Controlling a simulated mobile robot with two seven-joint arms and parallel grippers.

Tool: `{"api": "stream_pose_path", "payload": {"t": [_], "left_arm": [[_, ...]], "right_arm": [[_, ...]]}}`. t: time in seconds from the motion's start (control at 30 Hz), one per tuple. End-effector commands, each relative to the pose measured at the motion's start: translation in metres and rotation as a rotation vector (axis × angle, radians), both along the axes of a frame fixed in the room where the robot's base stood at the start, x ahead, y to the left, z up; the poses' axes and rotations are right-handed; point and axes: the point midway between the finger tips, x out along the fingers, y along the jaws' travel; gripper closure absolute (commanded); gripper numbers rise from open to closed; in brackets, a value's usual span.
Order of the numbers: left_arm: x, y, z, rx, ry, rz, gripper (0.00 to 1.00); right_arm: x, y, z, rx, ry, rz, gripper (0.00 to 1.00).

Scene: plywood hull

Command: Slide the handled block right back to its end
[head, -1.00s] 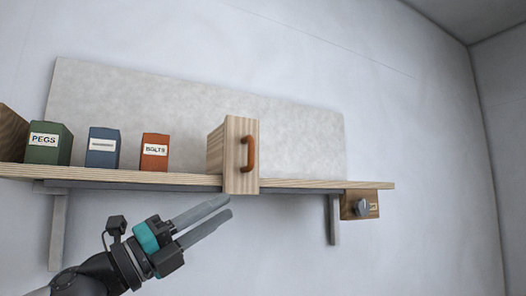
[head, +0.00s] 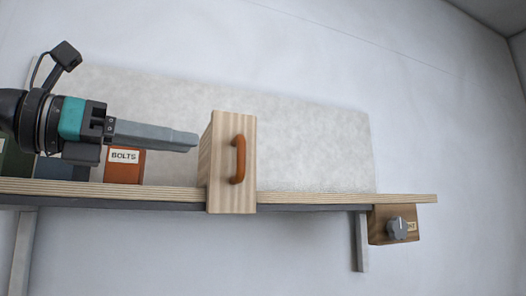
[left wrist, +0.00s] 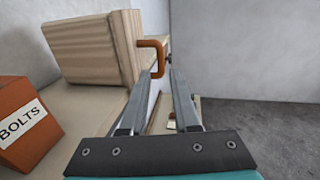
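The handled block (head: 222,185) is pale striped wood with an orange-brown handle (head: 239,160) on its front face. It sits on the wooden shelf (head: 330,198), its front face hanging over the front edge. My left gripper (head: 197,140) is level with the block's upper half, at its left, fingers pointing right. In the left wrist view the fingers (left wrist: 163,78) are apart with nothing between them. There the block (left wrist: 95,50) stands ahead to the left, and its handle (left wrist: 152,44) is just beyond the fingertips. Contact cannot be told. My right gripper is not in view.
An orange-red BOLTS box (head: 125,172) stands left of the block; blue and green boxes are partly hidden behind my left arm. The shelf right of the block is clear. A small wooden box with a grey knob (head: 397,228) hangs under its right end.

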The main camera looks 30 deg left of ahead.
Motion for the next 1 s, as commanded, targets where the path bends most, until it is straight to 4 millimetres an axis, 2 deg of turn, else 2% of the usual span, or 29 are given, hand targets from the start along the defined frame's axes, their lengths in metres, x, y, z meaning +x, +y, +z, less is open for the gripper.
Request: {"api": "stream_pose_path", "payload": {"t": [0.03,0.07,0.17,0.27,0.53,1.0], "left_arm": [[0.008,-0.005,0.001,0.001,0.008,-0.002,0.70],[0.012,-0.007,0.002,0.001,0.008,-0.002,0.70],[0.026,-0.014,0.002,0.001,0.008,-0.001,0.70],[0.038,-0.021,0.002,-0.001,0.006,-0.002,0.70],[0.066,-0.037,0.001,0.000,0.007,-0.002,0.70],[0.105,-0.059,0.001,-0.001,0.004,-0.001,0.70]], "right_arm": [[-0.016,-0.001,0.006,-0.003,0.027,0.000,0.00],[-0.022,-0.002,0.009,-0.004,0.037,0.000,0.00],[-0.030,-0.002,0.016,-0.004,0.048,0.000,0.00],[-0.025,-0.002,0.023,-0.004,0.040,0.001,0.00],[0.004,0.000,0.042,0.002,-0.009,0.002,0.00],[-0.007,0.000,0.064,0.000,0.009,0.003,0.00]]}}
